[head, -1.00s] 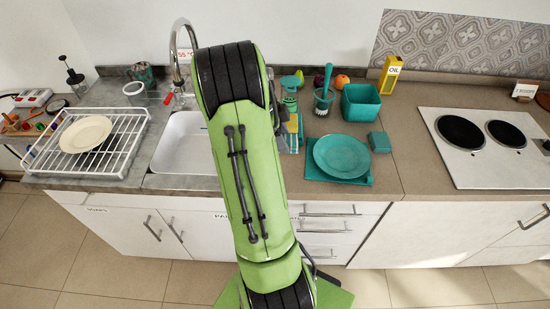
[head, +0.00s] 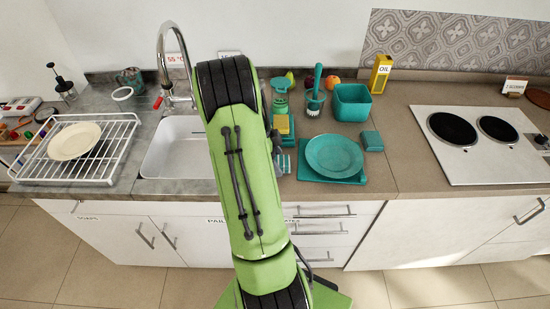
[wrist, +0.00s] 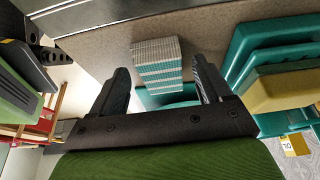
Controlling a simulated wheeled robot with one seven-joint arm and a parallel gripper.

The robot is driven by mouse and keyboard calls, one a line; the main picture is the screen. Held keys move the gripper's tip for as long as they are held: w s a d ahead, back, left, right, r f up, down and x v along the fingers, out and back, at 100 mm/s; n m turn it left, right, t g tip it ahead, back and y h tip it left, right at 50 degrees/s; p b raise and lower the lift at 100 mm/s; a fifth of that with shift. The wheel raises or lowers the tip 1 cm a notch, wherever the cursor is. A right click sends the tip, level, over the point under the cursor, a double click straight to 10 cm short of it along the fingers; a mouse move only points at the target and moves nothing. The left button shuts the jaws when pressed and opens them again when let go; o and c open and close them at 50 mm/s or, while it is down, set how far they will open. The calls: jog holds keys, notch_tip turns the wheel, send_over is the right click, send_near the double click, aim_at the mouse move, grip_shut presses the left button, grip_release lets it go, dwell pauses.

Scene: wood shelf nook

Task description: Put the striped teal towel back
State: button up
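The striped teal towel (wrist: 158,62) shows in the wrist view as a small folded block with grey-white and teal stripes, on the brownish counter. In the head view, a striped teal patch (head: 286,161) beside my arm, left of the plate, seems to be the same towel, partly hidden. My gripper (wrist: 162,85) has its two dark fingers spread apart, with the towel seen in the gap between them, seemingly beyond the tips. Nothing is visibly gripped. In the head view my arm hides most of the gripper.
A teal plate (head: 334,156) lies on a teal mat, with a teal bin (head: 351,103) and small teal box (head: 372,141) near it. A yellow sponge (head: 282,124) sits close behind the towel. The sink (head: 172,150) and dish rack (head: 112,160) are left; the hob (head: 480,150) is right.

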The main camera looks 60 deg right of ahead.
jog(key=shift+r, duration=0.15)
jog(key=p+v, duration=0.2)
jog(key=v, duration=1)
jog(key=w+a+r+n+t, duration=0.2)
jog(key=a+r+n, duration=0.3)
jog(key=a+n, duration=0.15)
jog(key=w+a+r+n+t, duration=0.2)
jog(key=a+r+n, duration=0.2)
jog(key=a+n, duration=0.3)
jog(key=s+a+r+n+t+y, duration=0.1)
jog(key=s+a+n, duration=0.3)
jog(key=a+n, duration=0.4)
jog(key=s+a+n+t+y, duration=0.1)
jog(key=s+a+n+t, duration=0.3)
jog(key=a+n, duration=0.5)
jog(key=s+a, duration=0.1)
jog(key=a, duration=0.2)
jog(key=shift+s+a+r+t, duration=0.25)
jog(key=shift+r+t, duration=0.05)
jog(key=shift+r, duration=0.05)
jog(key=shift+d, duration=0.1)
